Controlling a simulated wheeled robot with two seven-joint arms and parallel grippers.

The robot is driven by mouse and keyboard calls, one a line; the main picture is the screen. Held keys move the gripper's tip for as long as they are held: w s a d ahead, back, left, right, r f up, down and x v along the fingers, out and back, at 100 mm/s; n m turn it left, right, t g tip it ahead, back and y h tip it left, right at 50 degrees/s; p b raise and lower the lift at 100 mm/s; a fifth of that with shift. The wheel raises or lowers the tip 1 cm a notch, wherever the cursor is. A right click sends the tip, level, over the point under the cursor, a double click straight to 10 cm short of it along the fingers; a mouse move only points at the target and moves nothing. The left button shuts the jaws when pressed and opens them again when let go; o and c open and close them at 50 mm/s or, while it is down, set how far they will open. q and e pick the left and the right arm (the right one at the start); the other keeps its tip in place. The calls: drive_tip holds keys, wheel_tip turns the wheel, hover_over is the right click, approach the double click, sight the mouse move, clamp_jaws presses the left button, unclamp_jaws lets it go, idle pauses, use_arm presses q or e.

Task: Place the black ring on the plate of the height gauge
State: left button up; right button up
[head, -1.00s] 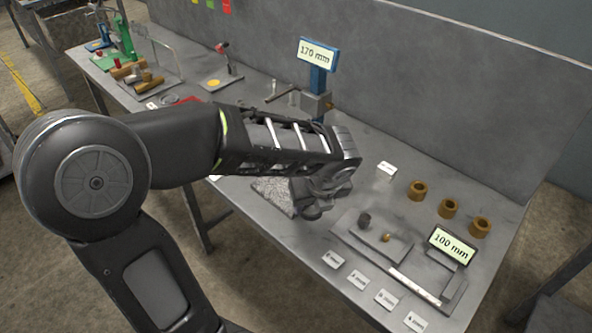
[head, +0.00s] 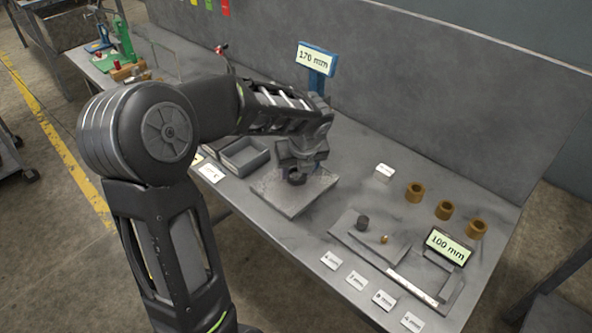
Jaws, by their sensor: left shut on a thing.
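The height gauge has a blue post with a 170 mm display (head: 315,59) and a flat grey speckled plate (head: 292,202) at its foot. My left gripper (head: 297,170) reaches in from the left over this plate, pointing down. It is shut on the black ring (head: 297,178), which shows as a small dark shape below the fingers, over the plate's back part. I cannot tell whether the ring touches the plate. The gripper partly hides the ring and the gauge's lower post. My right gripper is not in view.
A grey open tray (head: 243,157) stands left of the plate. Several white labels line the front edge.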

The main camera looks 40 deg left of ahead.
use_arm(q)
drive_tip(key=shift+x, duration=0.85)
drive_tip(key=shift+f, duration=0.1)
drive_tip(key=o, duration=1.3)
drive_tip(key=shift+r, duration=0.55)
drive_tip(key=v, duration=1.1)
drive_tip(key=shift+s+d+p, duration=0.15)
drive_tip(key=shift+d+p, duration=0.05)
drive_tip(key=shift+p, duration=0.15)
